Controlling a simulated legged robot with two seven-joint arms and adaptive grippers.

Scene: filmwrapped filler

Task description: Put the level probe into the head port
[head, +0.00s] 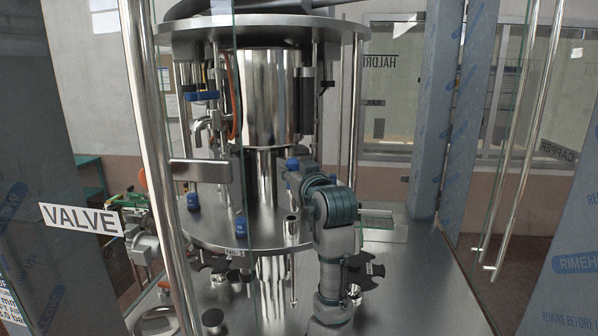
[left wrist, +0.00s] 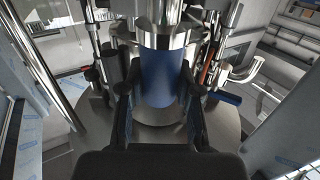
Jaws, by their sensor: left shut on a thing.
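My left gripper (head: 293,178) is at the front of the steel filler, at the end of the grey arm in the middle of the head view. In the left wrist view its two dark fingers (left wrist: 159,92) stand either side of a blue cylinder with a shiny metal collar, which I take to be the level probe (left wrist: 160,76). The gripper is shut on it. Its blue end (head: 292,164) shows small in the head view; its lower part is hidden. A short upright metal tube, possibly the head port (head: 291,226), stands on the lower round plate below the gripper. My right gripper is out of view.
The filler's tall steel cylinder (head: 268,100) stands behind the gripper, among rods and pipes. Blue-capped fittings (head: 193,201) are on the plate at left. A door handle (head: 160,180) and a VALVE sign (head: 80,219) are at left. Bare steel deck (head: 425,285) lies at right.

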